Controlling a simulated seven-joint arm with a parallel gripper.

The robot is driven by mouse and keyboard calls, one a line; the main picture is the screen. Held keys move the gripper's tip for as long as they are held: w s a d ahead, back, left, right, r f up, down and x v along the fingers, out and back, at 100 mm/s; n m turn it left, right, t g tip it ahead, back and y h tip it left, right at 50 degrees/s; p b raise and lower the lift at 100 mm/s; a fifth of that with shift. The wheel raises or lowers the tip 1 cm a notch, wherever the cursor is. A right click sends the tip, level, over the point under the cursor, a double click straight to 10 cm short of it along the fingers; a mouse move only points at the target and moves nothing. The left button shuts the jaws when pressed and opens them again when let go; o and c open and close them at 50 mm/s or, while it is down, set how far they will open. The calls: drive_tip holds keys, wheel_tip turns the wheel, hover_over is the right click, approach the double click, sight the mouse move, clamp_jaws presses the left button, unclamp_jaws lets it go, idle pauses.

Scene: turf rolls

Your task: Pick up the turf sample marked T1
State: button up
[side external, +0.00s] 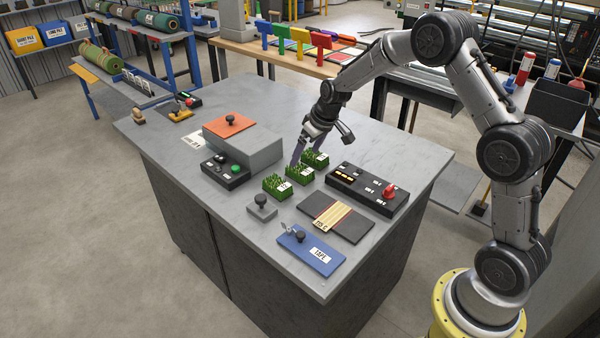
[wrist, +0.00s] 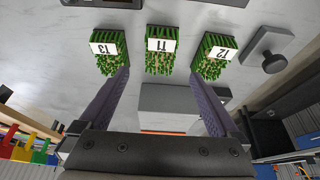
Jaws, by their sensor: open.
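Three small green turf samples with white labels stand in a row on the grey bench. The one marked T1 (wrist: 161,47) is in the middle in the wrist view, its label upside down; by position it is the middle block (side external: 298,175) in the side view. T3 (wrist: 109,49) is at left and T2 (wrist: 216,50) at right in the wrist view. My gripper (side external: 300,160) is open and empty, with purple fingers, close to the row. In the wrist view its fingertips (wrist: 160,78) spread either side of T1, overlapping the lower edges of T3 and T2. Fingertip height is unclear.
A black control box (side external: 369,187) with a red knob stands right of the row. A grey block (side external: 255,150) with an orange plate (side external: 229,125) and a black button box (side external: 226,170) are left. A grey knobbed piece (side external: 262,208) and blue board (side external: 311,250) are nearer.

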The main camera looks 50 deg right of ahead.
sight(300, 167)
drive_tip(key=x, duration=0.7)
drive_tip(key=shift+f, duration=0.2)
drive_tip(key=shift+r, duration=0.1)
clamp_jaws()
idle(0.4)
